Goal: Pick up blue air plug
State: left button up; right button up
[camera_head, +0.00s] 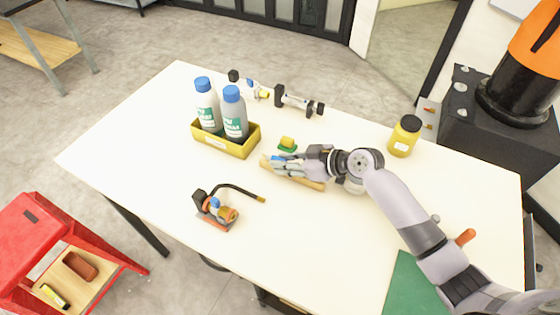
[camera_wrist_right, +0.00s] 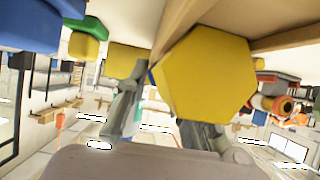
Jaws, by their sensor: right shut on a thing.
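My right gripper (camera_head: 280,164) reaches in from the right over the middle of the table and is shut. Blue parts of the blue air plug (camera_head: 277,159) show at its fingertips, beside a tan wooden holder (camera_head: 310,183). In the right wrist view a large yellow hexagonal end (camera_wrist_right: 205,75), with a little blue at its edge, sits at the fingers (camera_wrist_right: 160,110). The fingers hide much of the plug, and I cannot tell whether it is clear of the holder. My left gripper is not in view.
A green and yellow plug (camera_head: 287,144) stands just behind the gripper. A yellow crate (camera_head: 229,149) with two bottles is to the left. A yellow jar (camera_head: 404,137) stands to the right. A small device with a black hose (camera_head: 218,212) lies in front. The table's front middle is clear.

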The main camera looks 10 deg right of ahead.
jog(key=shift+r, duration=0.15)
grip_shut()
jog(key=shift+r+p, duration=2.25)
jog(key=shift+r, duration=0.6)
